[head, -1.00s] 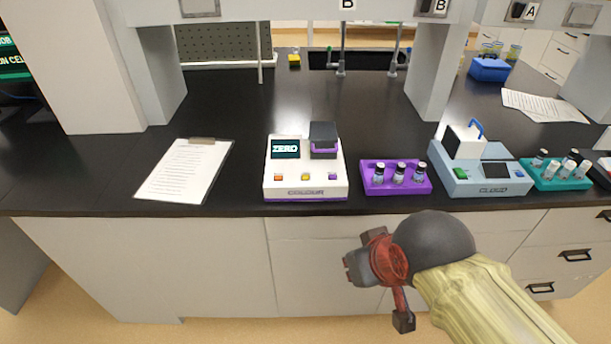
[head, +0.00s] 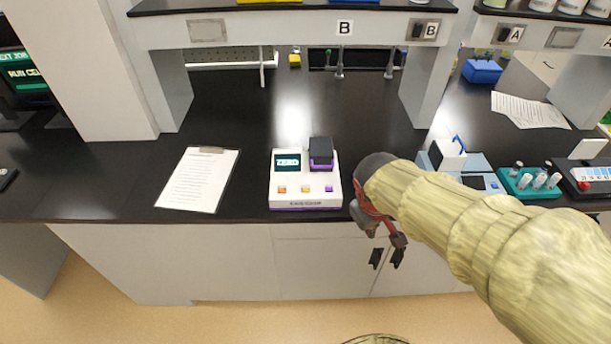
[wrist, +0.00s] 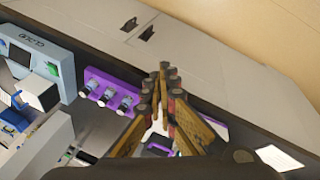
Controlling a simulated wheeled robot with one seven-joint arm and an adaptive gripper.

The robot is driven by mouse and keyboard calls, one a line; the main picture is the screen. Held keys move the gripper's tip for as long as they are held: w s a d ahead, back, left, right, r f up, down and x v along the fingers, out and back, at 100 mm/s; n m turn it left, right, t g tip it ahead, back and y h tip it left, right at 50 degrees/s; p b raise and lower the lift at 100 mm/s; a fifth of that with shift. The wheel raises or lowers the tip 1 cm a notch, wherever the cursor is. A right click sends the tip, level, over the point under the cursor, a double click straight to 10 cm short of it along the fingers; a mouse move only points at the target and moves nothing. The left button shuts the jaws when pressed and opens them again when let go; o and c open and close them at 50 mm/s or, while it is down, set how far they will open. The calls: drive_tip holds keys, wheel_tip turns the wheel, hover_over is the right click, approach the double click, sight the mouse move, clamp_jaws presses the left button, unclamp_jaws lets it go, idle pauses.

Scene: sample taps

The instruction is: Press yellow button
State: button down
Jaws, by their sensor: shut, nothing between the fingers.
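The yellow button (head: 305,189) is the middle one of three small buttons on the front of a white analyser (head: 306,203) with a "ZERO" screen. An orange button (head: 282,189) is to its left and a purple one (head: 328,189) to its right. My gripper (head: 372,212) is at the bench's front edge, right of the analyser and apart from the yellow button. In the wrist view my gripper (wrist: 165,85) is shut and empty, with its fingers across part of the white analyser. The yellow button is hidden there.
A purple vial rack (wrist: 93,82) is hidden behind my arm in the head view. A blue-grey device (head: 483,165) and teal rack (head: 528,183) stand to the right. A clipboard (head: 200,180) lies left. An overhead shelf (head: 290,30) spans the bench; bare bench lies behind the analyser.

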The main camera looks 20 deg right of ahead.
drive_tip(key=w+d+r+n+t+h+p, duration=0.1)
drive_tip(key=w+d+n+p, duration=0.15)
drive_tip(key=w+n, duration=0.2)
drive_tip(key=w+d+r+n+p, duration=0.1)
drive_tip(key=w+d+n+p, duration=0.1)
drive_tip(key=w+n+p, duration=0.3)
drive_tip(key=n+t+y+p, duration=0.3)
drive_tip(key=n+t+y, duration=0.3)
drive_tip(key=n, duration=1.3)
hover_over(308, 188)
drive_tip(key=g, duration=0.1)
drive_tip(key=shift+n+y, duration=0.35)
drive_tip(key=shift+y, duration=0.05)
drive_tip(key=shift+f+b, duration=0.15)
drive_tip(key=shift+b, duration=0.15)
wheel_tip(308, 188, down, 9)
drive_tip(key=b, duration=0.7)
drive_tip(key=shift+r+b, duration=0.2)
drive_tip(key=shift+b, duration=0.1)
